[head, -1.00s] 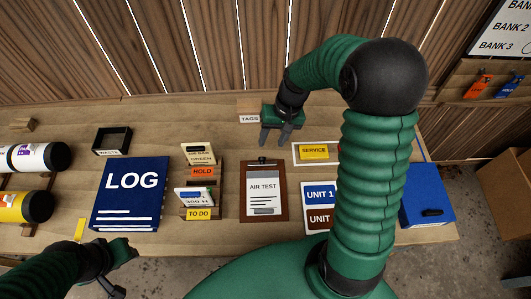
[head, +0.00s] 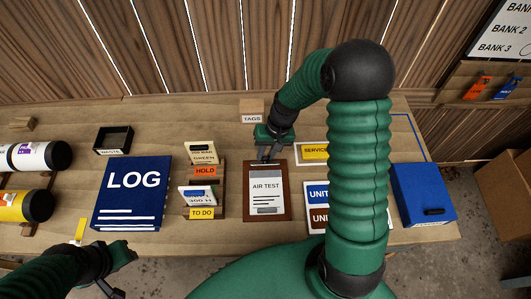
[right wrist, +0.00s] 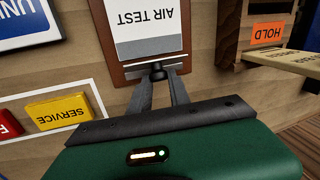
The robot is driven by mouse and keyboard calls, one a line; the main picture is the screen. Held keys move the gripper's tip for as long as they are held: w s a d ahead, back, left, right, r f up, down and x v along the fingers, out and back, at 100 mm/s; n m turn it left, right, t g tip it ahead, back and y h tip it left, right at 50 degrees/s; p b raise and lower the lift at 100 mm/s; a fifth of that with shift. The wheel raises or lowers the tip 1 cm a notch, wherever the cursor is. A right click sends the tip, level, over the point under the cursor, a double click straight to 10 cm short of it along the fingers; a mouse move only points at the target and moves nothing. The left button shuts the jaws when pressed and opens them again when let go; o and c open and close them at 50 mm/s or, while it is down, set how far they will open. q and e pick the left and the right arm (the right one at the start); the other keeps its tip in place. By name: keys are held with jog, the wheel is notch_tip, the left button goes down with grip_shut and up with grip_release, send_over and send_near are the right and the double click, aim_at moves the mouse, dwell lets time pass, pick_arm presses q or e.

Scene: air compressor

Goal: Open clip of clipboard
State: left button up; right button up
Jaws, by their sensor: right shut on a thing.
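The clipboard (head: 280,208) lies flat on the bench, brown with a white AIR TEST sheet (head: 266,187) on it. Its dark metal clip is at the far edge, and the clip (right wrist: 157,68) also shows in the right wrist view. My right gripper (head: 267,158) is at the clip. In the right wrist view its two fingers (right wrist: 158,82) close in on the clip's small dark knob, one on each side. My left gripper (head: 122,252) is at the lower left, away from the clipboard; its fingers are too unclear to judge.
A card rack (head: 204,171) with HOLD and TO DO labels stands left of the clipboard, beside the blue LOG binder (head: 130,205). A TAGS box (head: 252,110) is behind. A SERVICE block (head: 314,150) and UNIT cards (head: 317,191) are to the right.

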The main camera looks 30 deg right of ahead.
grip_shut()
dwell(0.4)
jog(key=p, duration=0.1)
jog(key=g+y+p, duration=0.1)
jog(key=p, duration=0.1)
jog(key=shift+w+d+g, duration=0.2)
jog(key=shift+w+g, duration=0.05)
jog(key=shift+g, duration=0.05)
jog(key=shift+w+d+f+g+y+p, duration=0.15)
jog(key=shift+w+f+g+y+p, duration=0.15)
jog(key=shift+g+y+p, duration=0.25)
jog(key=shift+w+d+f+g, duration=0.2)
jog(key=shift+f+g, duration=0.1)
jog(key=shift+g, duration=0.25)
jog(key=shift+w+d+f+m+g+y, duration=0.1)
jog(key=shift+w+f+m+g+y, duration=0.15)
jog(key=shift+g+y, duration=0.3)
jog(key=shift+r, duration=0.1)
